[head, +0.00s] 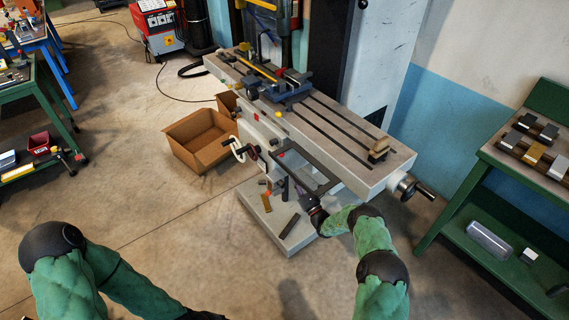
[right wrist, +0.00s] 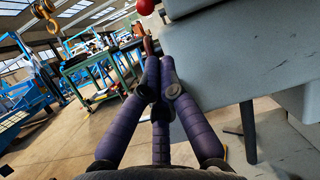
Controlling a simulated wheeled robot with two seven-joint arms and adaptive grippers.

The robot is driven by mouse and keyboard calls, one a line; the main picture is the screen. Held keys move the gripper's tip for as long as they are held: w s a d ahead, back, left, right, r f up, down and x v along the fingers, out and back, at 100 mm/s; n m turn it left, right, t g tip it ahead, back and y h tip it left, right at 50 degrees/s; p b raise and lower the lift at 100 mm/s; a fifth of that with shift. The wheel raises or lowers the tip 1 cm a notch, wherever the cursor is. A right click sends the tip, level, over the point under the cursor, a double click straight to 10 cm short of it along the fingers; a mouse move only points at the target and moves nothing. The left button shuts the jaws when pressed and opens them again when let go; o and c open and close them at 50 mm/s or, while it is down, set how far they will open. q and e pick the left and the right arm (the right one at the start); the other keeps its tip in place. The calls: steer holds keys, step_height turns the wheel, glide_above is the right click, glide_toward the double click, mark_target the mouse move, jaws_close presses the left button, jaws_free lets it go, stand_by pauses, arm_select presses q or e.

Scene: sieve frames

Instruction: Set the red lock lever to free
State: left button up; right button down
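A small red knob (head: 280,155) shows on the front of the grey milling machine (head: 335,115), beside a dark frame under its table. In the right wrist view a red ball (right wrist: 145,7) sits at the top edge, cut off by the picture, with a dark stem beside it. I take this to be the lock lever; its setting cannot be read. My right gripper (right wrist: 158,68) has its dark fingers drawn together, empty, alongside a grey machine face and apart from the red ball. In the head view the right gripper (head: 300,188) is small, below the red knob. My left gripper is out of view.
A dark crank wheel (head: 252,152) with a pale handle projects at the machine's left front. An open cardboard box (head: 200,140) stands on the floor beside it. A green workbench (head: 515,160) stands at right. The floor in front is clear.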

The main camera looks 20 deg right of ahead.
steer(key=b+x, duration=0.3)
steer(key=x, duration=0.7)
steer(key=shift+d+r, duration=0.15)
steer(key=shift+r, duration=0.05)
steer(key=shift+s+d+r, duration=0.1)
steer(key=shift+s+r, duration=0.25)
steer(key=shift+r, duration=0.25)
steer(key=shift+s+d+r, duration=0.1)
steer(key=shift+s+r, duration=0.25)
steer(key=shift+r, duration=0.25)
steer(key=shift+s+d, duration=0.1)
